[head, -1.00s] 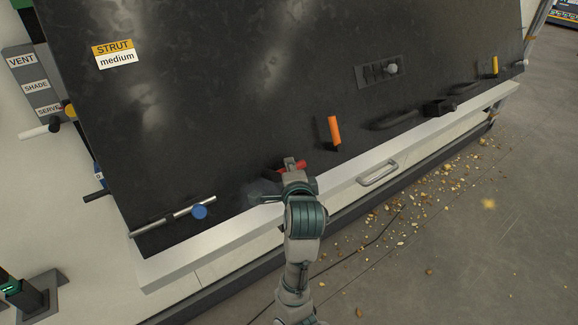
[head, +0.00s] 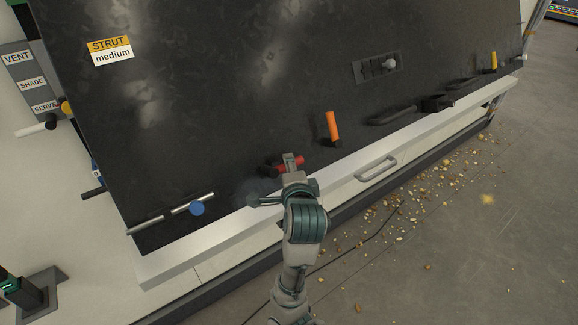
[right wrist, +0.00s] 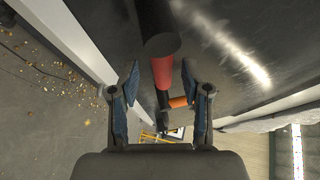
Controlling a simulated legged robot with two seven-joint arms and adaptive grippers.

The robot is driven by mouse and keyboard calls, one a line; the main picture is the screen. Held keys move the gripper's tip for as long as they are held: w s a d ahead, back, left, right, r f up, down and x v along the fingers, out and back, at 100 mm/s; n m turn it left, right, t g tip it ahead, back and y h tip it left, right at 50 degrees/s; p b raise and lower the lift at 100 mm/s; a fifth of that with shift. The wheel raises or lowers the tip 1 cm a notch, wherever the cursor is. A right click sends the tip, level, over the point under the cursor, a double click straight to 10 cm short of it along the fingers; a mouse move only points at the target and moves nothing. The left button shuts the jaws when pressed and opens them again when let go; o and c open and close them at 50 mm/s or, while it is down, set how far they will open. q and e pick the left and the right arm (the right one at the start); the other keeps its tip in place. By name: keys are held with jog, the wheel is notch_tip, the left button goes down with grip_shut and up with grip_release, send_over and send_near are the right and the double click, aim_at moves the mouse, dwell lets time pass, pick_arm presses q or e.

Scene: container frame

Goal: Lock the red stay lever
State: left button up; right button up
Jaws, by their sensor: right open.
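The red stay lever (head: 287,164) is on the lower edge of the dark panel, partly hidden behind my right gripper (head: 291,172) in the head view. In the right wrist view the red grip (right wrist: 163,75) with its round black end (right wrist: 162,46) points toward the camera. It lies between the two spread fingers of my right gripper (right wrist: 161,72), with a gap visible on each side. The right gripper is open. My left gripper is not in view.
An orange lever (head: 333,127) stands just right of the red one; it also shows in the right wrist view (right wrist: 179,102). Debris litters the floor.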

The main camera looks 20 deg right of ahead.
jog(key=v, duration=0.5)
jog(key=shift+s+a, duration=0.1)
jog(key=shift+s, duration=0.05)
jog(key=shift+f, duration=0.1)
